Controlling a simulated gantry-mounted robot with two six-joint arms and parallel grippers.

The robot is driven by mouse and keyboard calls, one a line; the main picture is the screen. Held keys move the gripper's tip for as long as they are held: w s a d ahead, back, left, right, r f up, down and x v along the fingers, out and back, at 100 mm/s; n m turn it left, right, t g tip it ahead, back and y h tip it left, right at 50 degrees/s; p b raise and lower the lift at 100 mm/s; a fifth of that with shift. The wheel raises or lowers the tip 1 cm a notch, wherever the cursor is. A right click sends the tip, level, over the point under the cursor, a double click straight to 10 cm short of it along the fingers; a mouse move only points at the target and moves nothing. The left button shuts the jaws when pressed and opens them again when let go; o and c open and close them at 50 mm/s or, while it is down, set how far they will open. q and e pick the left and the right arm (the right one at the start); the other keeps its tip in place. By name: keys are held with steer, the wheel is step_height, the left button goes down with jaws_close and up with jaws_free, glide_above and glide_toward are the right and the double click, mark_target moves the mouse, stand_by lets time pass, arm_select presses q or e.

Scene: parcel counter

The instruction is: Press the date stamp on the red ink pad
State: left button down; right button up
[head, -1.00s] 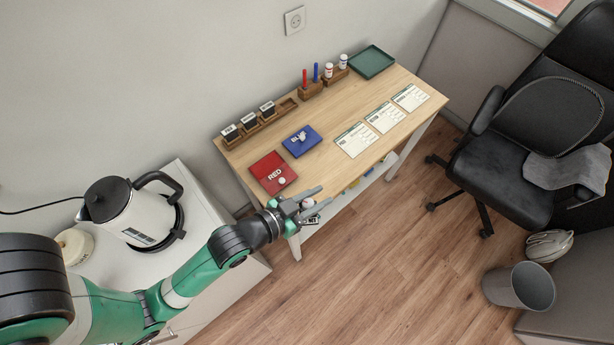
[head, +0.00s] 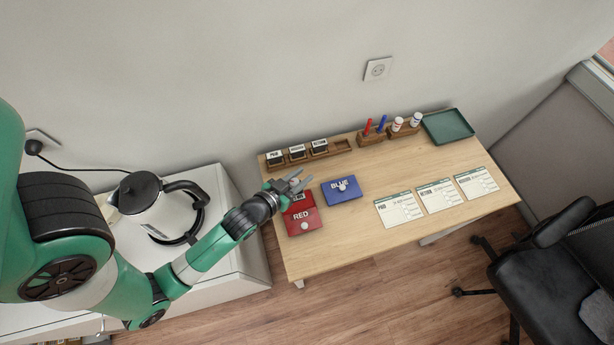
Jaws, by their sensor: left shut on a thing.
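The red ink pad (head: 289,210) lies at the left end of the desk. A red panel marked RED (head: 302,217) with a pale knob lies at its front; it looks like its lid. My left gripper (head: 294,184) is over the back part of the red pad. It is shut on a small stamp with a dark, labelled block (head: 298,197), seemingly the date stamp, partly hidden by the fingers. I cannot tell whether the stamp touches the pad. My right gripper is not in view.
A blue ink pad (head: 341,191) lies just right. Behind, a wooden rack (head: 342,146) holds three stamps and has an empty slot. Pens, bottles, a green tray (head: 448,126) and three paper forms (head: 434,195) lie farther right. A kettle (head: 142,193) stands on the left cabinet.

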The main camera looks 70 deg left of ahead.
arm_select(q)
step_height(320, 180, down, 5)
steer(key=b, duration=0.4)
steer(key=shift+r, duration=0.15)
steer(key=shift+f+b, duration=0.35)
steer(key=shift+b, duration=0.1)
steer(key=shift+f, duration=0.25)
stand_by(0.4)
step_height(320, 180, up, 6)
steer(key=p, duration=0.6)
steer(key=shift+r, duration=0.15)
